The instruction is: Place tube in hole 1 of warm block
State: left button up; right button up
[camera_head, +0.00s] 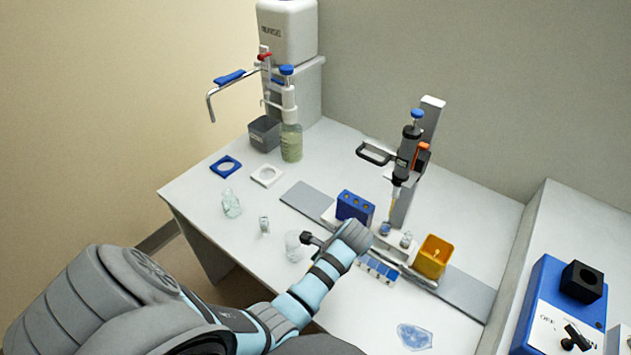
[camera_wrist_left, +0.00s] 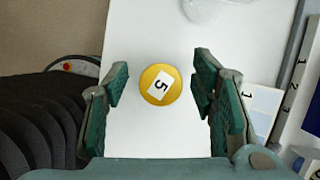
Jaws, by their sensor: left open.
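My left gripper (camera_wrist_left: 158,88) is open in the left wrist view. Its two green-padded fingers stand either side of a round yellow cap (camera_wrist_left: 150,82) labelled 5, without visible contact. The cap is seen from above, so any tube body under it is hidden. In the head view, my left gripper (camera_head: 309,239) is over the bench in front of a blue block (camera_head: 345,208) with yellow-orange round tops. A low blue-and-white block (camera_head: 378,270) lies right of my wrist. I cannot tell which is the warm block; hole numbers are unreadable there.
A clear vessel (camera_head: 293,247) stands close by my gripper. A pipette on a stand (camera_head: 404,160) and a yellow bin (camera_head: 433,256) are to the right.

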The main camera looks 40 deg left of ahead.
pick_arm(q)
jog(key=shift+r, duration=0.3)
jog(key=c, duration=1.2)
jog(key=shift+r, duration=0.1)
